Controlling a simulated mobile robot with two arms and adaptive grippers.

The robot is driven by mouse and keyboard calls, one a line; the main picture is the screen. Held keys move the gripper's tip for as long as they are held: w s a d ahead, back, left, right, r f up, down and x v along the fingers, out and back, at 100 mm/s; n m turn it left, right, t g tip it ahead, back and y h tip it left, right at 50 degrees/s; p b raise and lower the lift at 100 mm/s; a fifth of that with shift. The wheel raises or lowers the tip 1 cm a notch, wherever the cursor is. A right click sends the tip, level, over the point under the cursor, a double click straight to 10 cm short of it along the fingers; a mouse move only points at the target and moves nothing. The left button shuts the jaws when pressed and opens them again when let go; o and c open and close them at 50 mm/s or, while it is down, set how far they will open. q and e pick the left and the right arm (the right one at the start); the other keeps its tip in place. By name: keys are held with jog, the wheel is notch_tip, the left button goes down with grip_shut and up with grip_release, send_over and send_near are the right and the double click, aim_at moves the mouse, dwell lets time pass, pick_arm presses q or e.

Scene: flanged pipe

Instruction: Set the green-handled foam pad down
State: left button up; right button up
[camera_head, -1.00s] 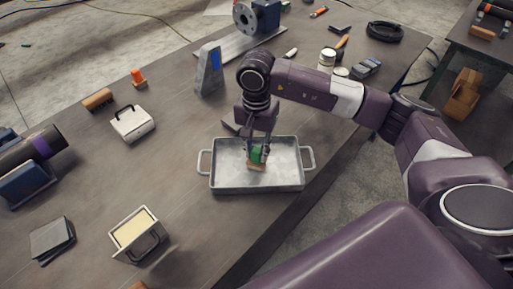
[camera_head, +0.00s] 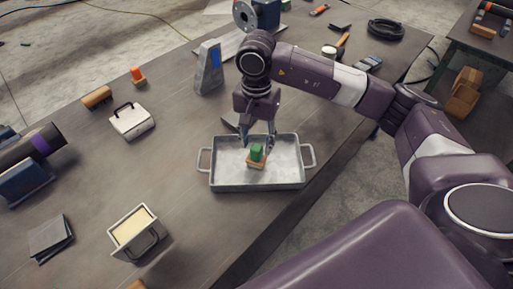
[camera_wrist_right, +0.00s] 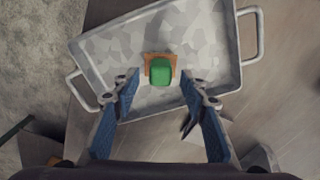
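The green-handled foam pad (camera_head: 256,155) rests in the metal tray (camera_head: 228,184), its green handle up and its orange-tan pad below. It also shows in the right wrist view (camera_wrist_right: 161,70), near the middle of the tray (camera_wrist_right: 108,88). My right gripper (camera_head: 259,138) is just above and behind the pad. In the right wrist view my right gripper (camera_wrist_right: 168,92) has its two blue-lined fingers wide apart, with nothing between them and the pad beyond the tips. My left gripper does not show in these views.
A white box with a black handle (camera_head: 132,122), an orange-topped item (camera_head: 138,76) and a brush (camera_head: 97,97) lie left of the tray. A bin with pale contents (camera_head: 132,227) stands front left. A grey wedge block (camera_head: 208,68) stands behind the tray.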

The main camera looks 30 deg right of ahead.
notch_tip(320, 180, up, 9)
jog(key=b, duration=0.2)
jog(key=shift+r, duration=0.2)
